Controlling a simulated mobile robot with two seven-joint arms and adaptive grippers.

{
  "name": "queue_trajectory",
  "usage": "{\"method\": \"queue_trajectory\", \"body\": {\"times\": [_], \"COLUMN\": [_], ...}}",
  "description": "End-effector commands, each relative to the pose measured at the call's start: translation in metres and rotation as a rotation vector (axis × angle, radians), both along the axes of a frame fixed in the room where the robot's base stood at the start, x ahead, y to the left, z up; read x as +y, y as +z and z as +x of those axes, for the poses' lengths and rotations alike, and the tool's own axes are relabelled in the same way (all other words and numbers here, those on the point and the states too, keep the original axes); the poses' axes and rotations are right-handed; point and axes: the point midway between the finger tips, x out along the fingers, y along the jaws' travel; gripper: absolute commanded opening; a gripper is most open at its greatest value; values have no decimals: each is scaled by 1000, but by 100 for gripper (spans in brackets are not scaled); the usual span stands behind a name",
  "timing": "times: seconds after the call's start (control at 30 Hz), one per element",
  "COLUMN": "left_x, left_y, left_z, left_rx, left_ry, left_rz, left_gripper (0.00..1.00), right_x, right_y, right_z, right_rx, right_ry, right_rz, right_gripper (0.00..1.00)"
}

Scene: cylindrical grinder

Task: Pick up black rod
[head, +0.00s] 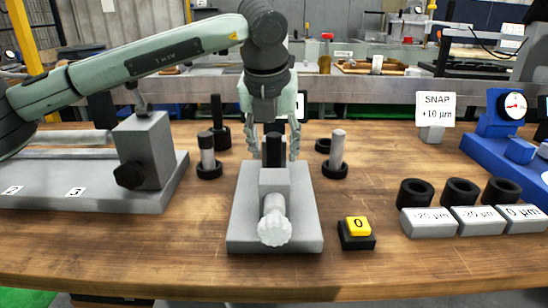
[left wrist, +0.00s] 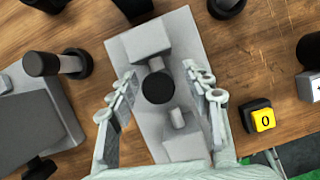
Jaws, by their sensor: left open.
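A black rod (head: 273,148) stands upright at the grey fixture (head: 246,235), behind its front block. Its round dark top (left wrist: 158,87) shows end-on in the left wrist view, above the fixture's grey plate (left wrist: 196,62). My left gripper (head: 274,157) points down at the fixture, with its fingers on either side of the rod. The left wrist view shows the same gripper (left wrist: 160,92) open, with gaps between the rod and both fingers. The rod's lower end is hidden in the head view. My right gripper is not in view.
Another dark rod (head: 216,110) and two grey-topped rods (head: 207,150) (head: 338,148) stand in black rings nearby. A yellow "0" block (head: 358,226) sits right of the fixture. Labelled blocks and black rings (head: 416,192) lie farther right. A grey machine (head: 150,150) stands left.

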Motion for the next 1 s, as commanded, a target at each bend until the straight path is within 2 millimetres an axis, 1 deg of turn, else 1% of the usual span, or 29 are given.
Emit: {"method": "queue_trajectory", "body": {"times": [0.1, 0.5, 1.0], "left_x": [0, 0, -1], "left_y": [0, 0, 3], "left_z": [0, 0, 0], "left_rx": [0, 0, -3], "left_ry": [0, 0, 0], "left_rz": [0, 0, -1], "left_gripper": [49, 0, 0], "right_x": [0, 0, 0], "right_y": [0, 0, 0], "right_z": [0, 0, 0], "right_rx": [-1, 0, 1], "right_ry": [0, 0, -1], "right_rz": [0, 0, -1], "right_gripper": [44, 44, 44]}}
